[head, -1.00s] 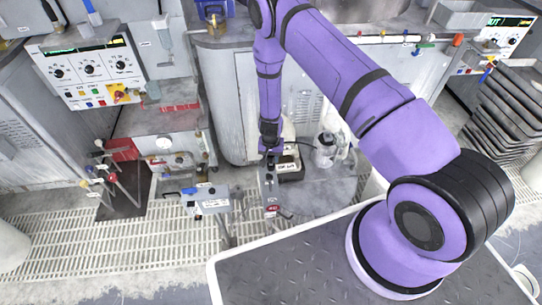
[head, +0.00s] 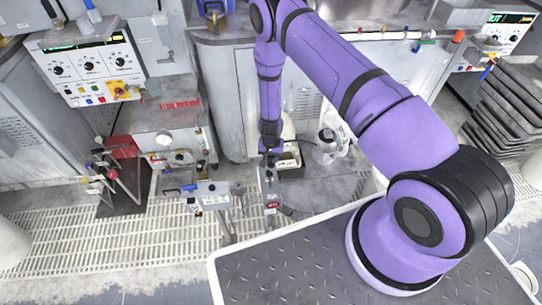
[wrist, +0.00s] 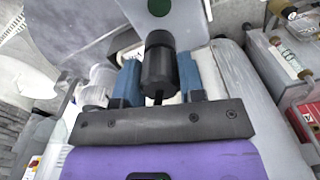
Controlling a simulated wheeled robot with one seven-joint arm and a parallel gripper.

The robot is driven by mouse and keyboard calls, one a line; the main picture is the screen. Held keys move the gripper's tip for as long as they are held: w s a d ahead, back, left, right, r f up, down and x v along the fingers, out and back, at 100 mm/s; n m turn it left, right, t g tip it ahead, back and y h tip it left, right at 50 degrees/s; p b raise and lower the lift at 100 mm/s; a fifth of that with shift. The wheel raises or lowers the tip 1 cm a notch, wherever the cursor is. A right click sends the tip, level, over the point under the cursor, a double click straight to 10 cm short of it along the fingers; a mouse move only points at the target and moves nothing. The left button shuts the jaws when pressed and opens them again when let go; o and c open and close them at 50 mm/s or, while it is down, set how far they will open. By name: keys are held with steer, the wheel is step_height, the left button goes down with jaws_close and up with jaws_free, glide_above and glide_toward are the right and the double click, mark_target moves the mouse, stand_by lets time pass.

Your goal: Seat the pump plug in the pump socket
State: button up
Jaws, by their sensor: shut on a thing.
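The pump plug (wrist: 158,65) is a black stepped cylinder in the wrist view. My gripper (wrist: 155,85), with blue fingers, is shut on it from both sides. The plug's front end meets the lower edge of a pale grey panel (wrist: 188,22) that carries a green dot. I cannot tell whether it touches or enters a socket, as no socket opening shows. In the head view my gripper (head: 270,160) points down at the top of a grey upright unit (head: 270,188) with a red label. The plug is too small to tell there.
A grey box with a blue handle (head: 208,196) stands left of the upright unit. A white-grey canister (head: 325,146) is on the right. A gauge and pipes (head: 165,145) lie further left. Floor grating (head: 150,250) is open in front.

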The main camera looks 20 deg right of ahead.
steer(key=shift+f, duration=0.2)
steer(key=o, duration=1)
step_height(320, 180, up, 11)
steer(key=shift+f, duration=0.1)
steer(key=shift+w, duration=0.1)
